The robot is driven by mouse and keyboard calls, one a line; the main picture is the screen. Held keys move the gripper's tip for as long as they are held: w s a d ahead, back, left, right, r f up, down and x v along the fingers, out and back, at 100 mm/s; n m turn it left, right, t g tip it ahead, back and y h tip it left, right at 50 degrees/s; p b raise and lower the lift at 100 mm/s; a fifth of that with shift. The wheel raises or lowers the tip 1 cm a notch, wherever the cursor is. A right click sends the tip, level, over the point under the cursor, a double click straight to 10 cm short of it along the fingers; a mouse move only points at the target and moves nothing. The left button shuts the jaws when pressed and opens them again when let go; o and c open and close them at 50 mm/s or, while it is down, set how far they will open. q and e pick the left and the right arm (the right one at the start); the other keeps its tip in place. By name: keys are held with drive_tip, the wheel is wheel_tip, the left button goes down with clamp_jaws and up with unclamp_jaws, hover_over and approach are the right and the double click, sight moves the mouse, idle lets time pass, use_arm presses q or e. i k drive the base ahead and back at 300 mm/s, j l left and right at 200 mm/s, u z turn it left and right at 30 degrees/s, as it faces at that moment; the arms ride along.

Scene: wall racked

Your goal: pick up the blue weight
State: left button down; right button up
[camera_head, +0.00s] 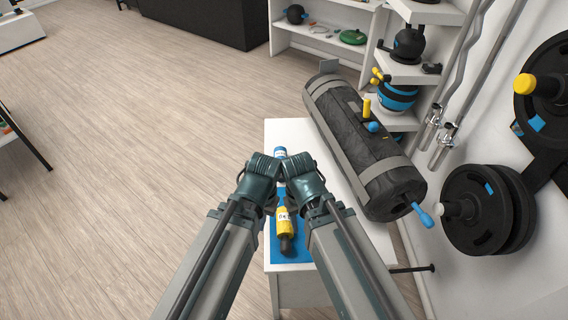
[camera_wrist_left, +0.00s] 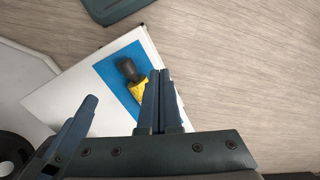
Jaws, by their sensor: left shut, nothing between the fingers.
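On the white table (camera_head: 290,133) a blue and white piece (camera_head: 280,153) shows just beyond my grippers. I cannot tell whether it is the blue weight; my grippers hide what lies below it. My left gripper (camera_head: 262,165) hangs over the table, shut and empty. Its fingers (camera_wrist_left: 160,100) are together in the left wrist view. My right gripper (camera_head: 296,165) is close beside it, its fingers hidden in the head view. A yellow piece with a black end (camera_head: 286,222) lies nearer, on a blue mat (camera_head: 291,252); it also shows in the wrist view (camera_wrist_left: 136,85).
A dark grey cylindrical bag (camera_head: 355,138) lies along the table's right side. A blue and black round weight (camera_head: 397,98) sits on the white shelves (camera_head: 412,72). Black plates (camera_head: 480,210) hang on the right wall.

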sight(279, 151)
drive_tip(key=k, duration=0.3)
drive_tip(key=k+z, duration=0.3)
drive_tip(key=z, duration=1.75)
drive_tip(key=k+j+z, duration=0.15)
drive_tip(key=j+z, duration=0.15)
drive_tip(key=j, duration=0.2)
drive_tip(key=k+j, duration=0.15)
drive_tip(key=j, duration=0.25)
drive_tip(key=k+j, duration=0.15)
drive_tip(key=j, duration=0.25)
drive_tip(key=k+j, duration=0.15)
drive_tip(key=j, duration=0.25)
drive_tip(key=k+j, duration=0.15)
drive_tip(key=j, duration=0.2)
drive_tip(key=k+j, duration=0.15)
drive_tip(key=j, duration=0.25)
